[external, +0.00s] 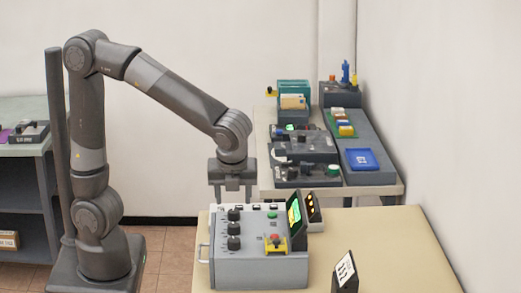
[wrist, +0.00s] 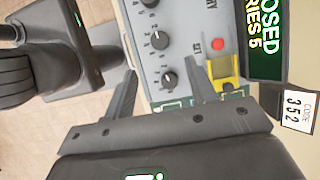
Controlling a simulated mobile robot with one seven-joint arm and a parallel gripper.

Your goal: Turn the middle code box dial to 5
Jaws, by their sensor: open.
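The grey code box (external: 285,270) stands on the tan table with three black dials in a row. The middle dial (external: 234,228) also shows in the wrist view (wrist: 159,40), between the dial nearest my gripper (wrist: 169,78) and one cut by the top edge (wrist: 150,3). Its setting is too small to read surely. My gripper (external: 231,198) is open and empty, pointing down at the box's far end. In the wrist view its fingers (wrist: 160,72) lie either side of the nearest dial, apart from the middle one. A card (wrist: 297,110) reads "CODE 352".
A red button on a yellow mount (external: 275,241) sits right of the dials. A back table (external: 385,190) holds several devices.

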